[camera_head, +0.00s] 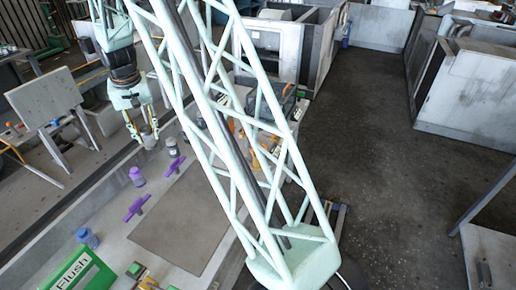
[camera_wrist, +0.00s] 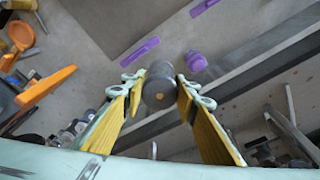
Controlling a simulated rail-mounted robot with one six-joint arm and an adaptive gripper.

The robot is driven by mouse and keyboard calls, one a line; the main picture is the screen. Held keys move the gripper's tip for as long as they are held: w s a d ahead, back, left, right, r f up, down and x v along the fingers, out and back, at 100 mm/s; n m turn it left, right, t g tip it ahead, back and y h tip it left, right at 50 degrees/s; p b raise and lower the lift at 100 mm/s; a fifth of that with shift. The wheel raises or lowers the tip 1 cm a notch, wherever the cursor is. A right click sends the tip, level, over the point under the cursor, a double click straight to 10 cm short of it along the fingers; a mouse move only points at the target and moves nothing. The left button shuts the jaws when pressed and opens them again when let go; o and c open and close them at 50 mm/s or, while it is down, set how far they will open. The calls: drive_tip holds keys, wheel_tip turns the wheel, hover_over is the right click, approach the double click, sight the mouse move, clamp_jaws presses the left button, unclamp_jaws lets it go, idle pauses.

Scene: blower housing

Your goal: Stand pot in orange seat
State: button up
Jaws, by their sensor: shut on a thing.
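My gripper (camera_head: 148,135) is above the workbench at the left of the head view. In the wrist view its yellow-padded fingers (camera_wrist: 158,95) are shut on a dark grey round pot (camera_wrist: 158,87), seen end-on. In the head view the held pot is small and mostly hidden by the fingers. An orange part (camera_wrist: 46,86) lies at the left of the wrist view, clear of the gripper. Orange pieces (camera_head: 262,158) also show behind the lattice frame in the head view. I cannot tell which orange thing is the seat.
The mat is clear.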

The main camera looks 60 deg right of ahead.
drive_tip(key=s+d+f+m+p, duration=0.1)
drive_tip(key=s+d+f+p, duration=0.1)
drive_tip(key=s+d, duration=0.6)
drive_tip(key=s+d+f+m+p, duration=0.2)
drive_tip(key=s+d, duration=0.6)
drive_tip(key=d, duration=1)
drive_tip(key=s+d+f+m+p, duration=0.1)
drive_tip(key=s+d+f, duration=0.3)
drive_tip(key=s+d, duration=0.4)
drive_tip(key=d+p, duration=0.1)
drive_tip(key=d, duration=0.4)
drive_tip(key=shift+s+d+f+m+g+h, duration=0.15)
drive_tip(key=shift+d+m+g+h, duration=0.15)
drive_tip(key=shift+m, duration=0.1)
wheel_tip(320, 180, down, 6)
drive_tip(key=shift+f+p, duration=0.15)
drive_tip(key=shift+p, duration=0.25)
drive_tip(key=shift+f, duration=1.85)
drive_tip(key=shift+a+f, duration=0.1)
drive_tip(key=shift+f, duration=0.05)
